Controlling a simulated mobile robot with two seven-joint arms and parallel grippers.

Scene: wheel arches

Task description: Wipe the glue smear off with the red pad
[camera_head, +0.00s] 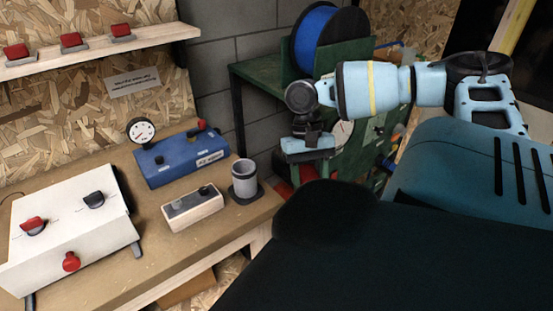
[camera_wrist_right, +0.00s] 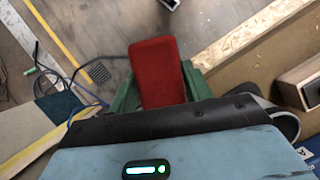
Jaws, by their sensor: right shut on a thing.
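My right gripper (camera_head: 308,158) hangs at the end of the light blue arm, in front of the green bench and to the right of the workbench. The red pad (camera_wrist_right: 157,72) is a flat red block standing out beyond the hand in the right wrist view, and my right gripper is shut on it. In the head view, red shows below the hand, but I cannot tell whether it is the pad. The pad is clear of the workbench top. I cannot make out a glue smear in either view. My left gripper is not in view.
The wooden workbench (camera_head: 100,282) carries a white box (camera_head: 75,235) with knobs, a blue box (camera_head: 180,158) with a gauge, a small wooden block (camera_head: 192,212) and a grey cup (camera_head: 244,178). A green bench (camera_head: 262,76) holds a blue spool (camera_head: 318,38). A shelf (camera_head: 90,52) holds red-topped items.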

